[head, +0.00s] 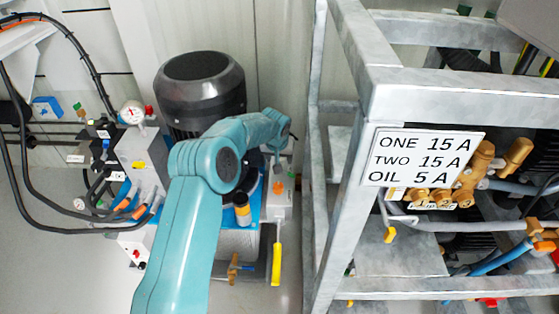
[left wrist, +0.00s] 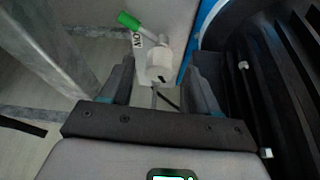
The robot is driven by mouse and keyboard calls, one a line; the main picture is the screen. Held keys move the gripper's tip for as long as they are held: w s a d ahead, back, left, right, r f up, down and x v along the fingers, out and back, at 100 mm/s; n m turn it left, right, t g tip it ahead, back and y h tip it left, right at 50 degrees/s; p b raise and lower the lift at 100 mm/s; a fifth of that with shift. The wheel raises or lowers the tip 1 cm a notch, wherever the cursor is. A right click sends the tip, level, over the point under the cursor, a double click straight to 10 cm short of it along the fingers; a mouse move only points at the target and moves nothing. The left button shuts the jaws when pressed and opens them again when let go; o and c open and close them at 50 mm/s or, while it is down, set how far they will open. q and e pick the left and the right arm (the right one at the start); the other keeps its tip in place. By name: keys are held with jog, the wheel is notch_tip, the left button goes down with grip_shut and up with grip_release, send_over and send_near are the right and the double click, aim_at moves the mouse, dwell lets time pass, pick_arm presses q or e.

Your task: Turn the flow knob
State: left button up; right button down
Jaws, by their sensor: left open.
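In the left wrist view my left gripper (left wrist: 159,72) is open, its two dark fingers apart. A pale, roughly cylindrical knob-like part (left wrist: 157,66) shows between the fingertips, with a small label (left wrist: 137,40) beside it whose letters are too small to read surely. I cannot tell whether the fingers touch this part, or whether it is the flow knob. In the head view my teal left arm reaches up over the pump unit, its wrist end beside the black motor (head: 200,92); the fingers are not clear there. My right gripper is not in view.
A green-ended lever (left wrist: 129,20) stands just beyond the pale part. The ribbed black motor (left wrist: 280,90) is close on the right in the wrist view. In the head view a grey metal frame (head: 440,103) with a sign stands right; a gauge (head: 132,113) and hoses are left.

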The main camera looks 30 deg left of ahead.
pick_arm(q)
jog(key=shift+w+a+f, duration=0.1)
jog(key=shift+w+f, duration=0.1)
jog(key=shift+f, duration=0.25)
jog(key=c, duration=1)
jog(key=shift+r+m+h+p, duration=0.3)
jog(key=shift+m+p, duration=0.6)
jog(key=shift+p, duration=0.15)
jog(key=shift+c, duration=0.2)
jog(key=shift+m+p, duration=0.35)
jog(key=shift+m, duration=0.05)
jog(key=shift+f+m+h, duration=0.3)
jog(key=shift+m+h, duration=0.2)
jog(key=shift+m, duration=0.5)
jog(key=o, duration=1)
jog(key=shift+o, duration=0.2)
jog(key=shift+r+t+p, duration=0.15)
jog(key=shift+t+p, duration=0.15)
